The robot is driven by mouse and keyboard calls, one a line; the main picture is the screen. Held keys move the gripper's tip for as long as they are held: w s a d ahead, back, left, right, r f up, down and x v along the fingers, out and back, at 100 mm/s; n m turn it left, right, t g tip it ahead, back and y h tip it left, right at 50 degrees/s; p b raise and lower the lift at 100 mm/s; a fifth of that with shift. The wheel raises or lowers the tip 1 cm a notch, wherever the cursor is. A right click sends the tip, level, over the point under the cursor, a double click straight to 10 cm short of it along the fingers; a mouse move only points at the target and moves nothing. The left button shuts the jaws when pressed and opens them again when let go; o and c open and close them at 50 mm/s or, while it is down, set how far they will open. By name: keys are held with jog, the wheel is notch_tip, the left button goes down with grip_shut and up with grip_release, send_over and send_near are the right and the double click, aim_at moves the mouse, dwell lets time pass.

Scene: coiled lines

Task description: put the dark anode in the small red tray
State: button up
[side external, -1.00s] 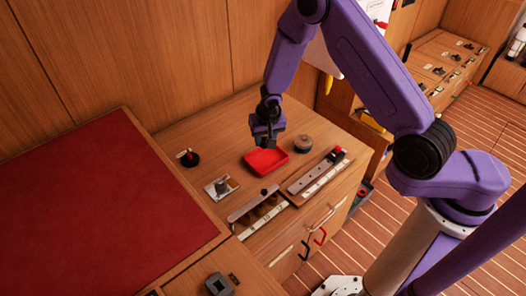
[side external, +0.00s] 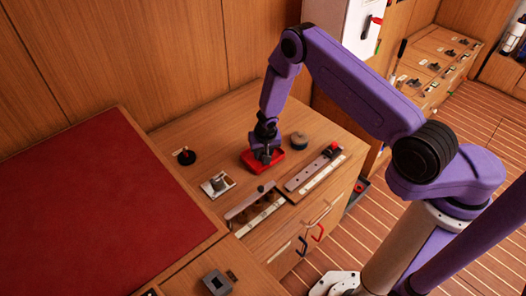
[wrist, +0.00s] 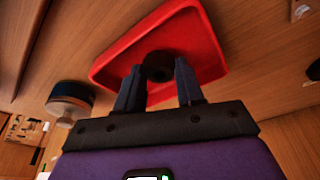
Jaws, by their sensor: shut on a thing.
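The small red tray (side external: 250,163) sits on the wooden counter, below my gripper (side external: 265,158). In the wrist view the tray (wrist: 207,45) fills the upper middle, with its raised rim around a flat floor. My gripper (wrist: 158,82) is shut on the dark anode (wrist: 158,65), a short dark round piece between the two fingertips. The anode is over the tray's floor, inside the rim as seen there. I cannot tell whether it touches the floor. In the side view the fingers and tray hide the anode.
A round dark-and-blue item (side external: 299,141) stands right of the tray; it also shows in the wrist view (wrist: 70,100). A metal fitting (side external: 217,185) and a black knobbed piece (side external: 185,156) lie left.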

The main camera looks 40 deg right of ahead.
jog(key=shift+f, duration=0.1)
jog(key=o, duration=1.1)
jog(key=s+a+r+n, duration=0.2)
jog(key=s+r+n, duration=0.1)
jog(key=r, duration=0.6)
jog(key=s+a+r+n, duration=0.2)
jog(key=s+r, duration=0.1)
jog(key=r, duration=0.6)
jog(key=s+a+r+n, duration=0.2)
jog(key=r+n, duration=0.1)
jog(key=r, duration=0.5)
jog(key=s+d+r+n, duration=0.2)
jog(key=s+n, duration=0.1)
jog(key=s, duration=0.6)
jog(key=s+d+r+n+g+y, duration=0.1)
jog(key=s+d+r+n, duration=0.1)
jog(key=s, duration=0.6)
jog(key=s+d+r+n+g, duration=0.1)
jog(key=s+d+r+n, duration=0.1)
jog(key=s+n, duration=0.3)
jog(key=shift+s+d+r+y, duration=0.15)
jog(key=shift+s+r, duration=0.05)
jog(key=shift+s, duration=0.6)
jog(key=shift+s+d+r+y, duration=0.1)
jog(key=shift+s+r, duration=0.15)
jog(key=shift+s, duration=0.5)
jog(key=shift+s+d+r+y, duration=0.15)
jog(key=shift+s+r, duration=0.05)
jog(key=shift+s, duration=0.6)
